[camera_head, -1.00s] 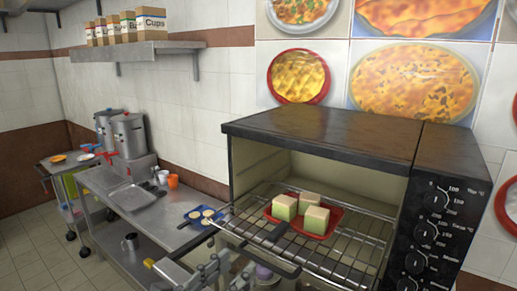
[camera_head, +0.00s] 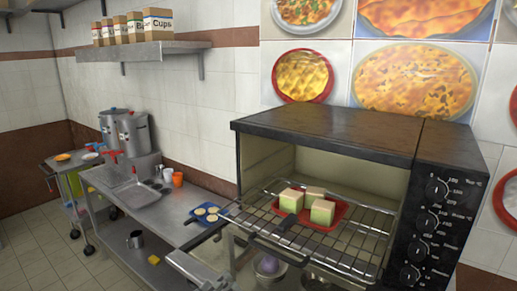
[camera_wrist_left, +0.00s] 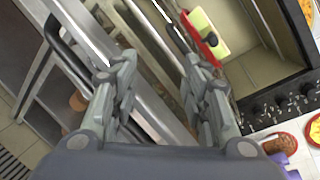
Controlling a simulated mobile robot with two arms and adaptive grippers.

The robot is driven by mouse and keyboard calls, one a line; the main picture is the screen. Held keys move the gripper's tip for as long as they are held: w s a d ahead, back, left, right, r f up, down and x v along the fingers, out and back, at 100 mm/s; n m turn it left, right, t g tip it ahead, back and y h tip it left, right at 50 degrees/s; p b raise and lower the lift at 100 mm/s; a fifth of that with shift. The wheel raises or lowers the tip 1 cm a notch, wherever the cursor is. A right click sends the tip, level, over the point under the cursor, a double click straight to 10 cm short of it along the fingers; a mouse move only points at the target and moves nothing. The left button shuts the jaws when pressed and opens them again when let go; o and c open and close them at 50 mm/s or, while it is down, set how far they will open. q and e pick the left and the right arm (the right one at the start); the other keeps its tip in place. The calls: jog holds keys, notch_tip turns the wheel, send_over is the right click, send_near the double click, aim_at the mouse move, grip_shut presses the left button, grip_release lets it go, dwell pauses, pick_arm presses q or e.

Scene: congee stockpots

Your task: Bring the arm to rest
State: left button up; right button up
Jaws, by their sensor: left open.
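My left gripper (camera_wrist_left: 157,75) shows in the wrist view with its two grey fingers spread apart and nothing between them. Beyond the fingers is a metal frame, with part of a red tray (camera_wrist_left: 190,38) and a pale yellow-green block (camera_wrist_left: 208,32) to the upper right. The gripper's fingers are not visible in the head view. There the toaster oven (camera_head: 325,135) stands open, and the red tray (camera_head: 338,212) with its blocks (camera_head: 322,211) rests on the wire rack (camera_head: 372,232). My right gripper is in neither view.
A steel table (camera_head: 160,220) at left holds stockpots (camera_head: 133,133), an orange cup (camera_head: 178,179) and a blue pan (camera_head: 207,213) with pale round pieces. A cart (camera_head: 75,190) stands at far left. The floor at lower left is clear.

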pick_arm(q)
jog(key=s+a+f+n+g+y, duration=0.3)
jog(key=s+a+f+n+g, duration=0.3)
jog(key=s+f+n, duration=0.65)
jog(key=s+a+f+n+g+y, duration=0.3)
jog(key=s+a+f+n+g, duration=0.25)
jog(key=s+f+n, duration=0.95)
jog(key=w+f+n+b, duration=0.15)
jog(key=f+b, duration=0.25)
jog(key=f, duration=1.1)
jog(key=w+f+n+b, duration=0.1)
jog(key=w+f+b, duration=0.2)
jog(key=f, duration=1.2)
jog(key=s+a+f+g+b, duration=0.1)
jog(key=s+f+b, duration=0.2)
jog(key=s+f, duration=0.5)
jog(key=s+a+f+g+b, duration=0.1)
jog(key=s+a+f+b, duration=0.1)
jog(key=s+f, duration=0.7)
notch_tip(320, 180, down, 6)
jog(key=shift+s+a+m+y+b, duration=0.2)
jog(key=shift+s+m+y+b, duration=0.1)
jog(key=shift+b, duration=0.5)
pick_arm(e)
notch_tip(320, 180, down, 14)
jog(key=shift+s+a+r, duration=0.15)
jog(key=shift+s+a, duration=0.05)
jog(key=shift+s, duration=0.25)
